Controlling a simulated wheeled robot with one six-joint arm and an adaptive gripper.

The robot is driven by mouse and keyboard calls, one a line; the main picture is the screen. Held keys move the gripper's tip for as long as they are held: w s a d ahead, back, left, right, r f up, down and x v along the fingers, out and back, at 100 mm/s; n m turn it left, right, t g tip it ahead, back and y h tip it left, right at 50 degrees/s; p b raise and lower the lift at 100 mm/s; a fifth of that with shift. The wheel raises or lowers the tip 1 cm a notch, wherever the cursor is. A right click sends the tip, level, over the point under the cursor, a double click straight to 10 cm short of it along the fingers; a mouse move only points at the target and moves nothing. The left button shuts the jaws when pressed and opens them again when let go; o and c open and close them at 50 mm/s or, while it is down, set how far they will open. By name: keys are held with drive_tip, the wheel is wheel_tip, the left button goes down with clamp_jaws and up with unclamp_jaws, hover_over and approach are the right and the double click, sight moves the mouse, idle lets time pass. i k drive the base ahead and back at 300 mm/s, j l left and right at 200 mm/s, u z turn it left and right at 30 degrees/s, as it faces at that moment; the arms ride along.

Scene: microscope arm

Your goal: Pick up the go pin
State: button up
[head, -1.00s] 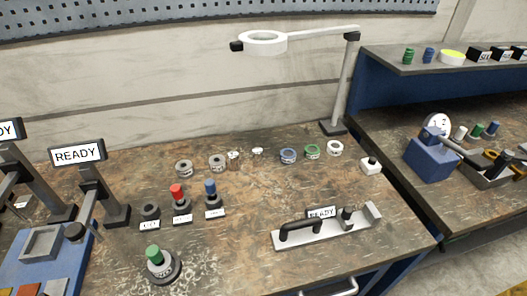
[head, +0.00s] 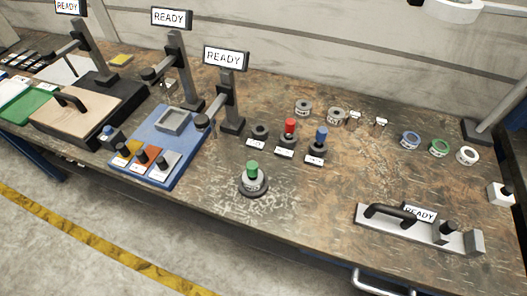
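A pin with a green handle (head: 252,170) stands upright in a grey round piece (head: 253,185) near the front middle of the bench. It looks like the go pin, but no readable label confirms this. Behind it is a row of small dark labelled stands. One holds a red-topped pin (head: 290,127), one a blue-topped pin (head: 321,135). The leftmost stand (head: 260,132) has no coloured pin in it. The labels are too small to read. My gripper is not in view.
A blue fixture plate (head: 190,157) and dark posts with READY signs (head: 225,58) stand to the left. A grey fixture with a black handle (head: 420,228) lies at the right front. Several rings (head: 439,148) sit behind. Bare bench (head: 330,200) surrounds the green-handled pin.

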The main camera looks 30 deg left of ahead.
sight(252, 167)
drive_tip(key=l+u, duration=0.1)
drive_tip(key=u, duration=0.3)
drive_tip(key=k+l+u, duration=0.1)
drive_tip(key=u, duration=0.3)
drive_tip(key=k+u, duration=0.15)
drive_tip(key=u, duration=0.25)
drive_tip(key=k+u, duration=0.1)
drive_tip(key=u, duration=0.3)
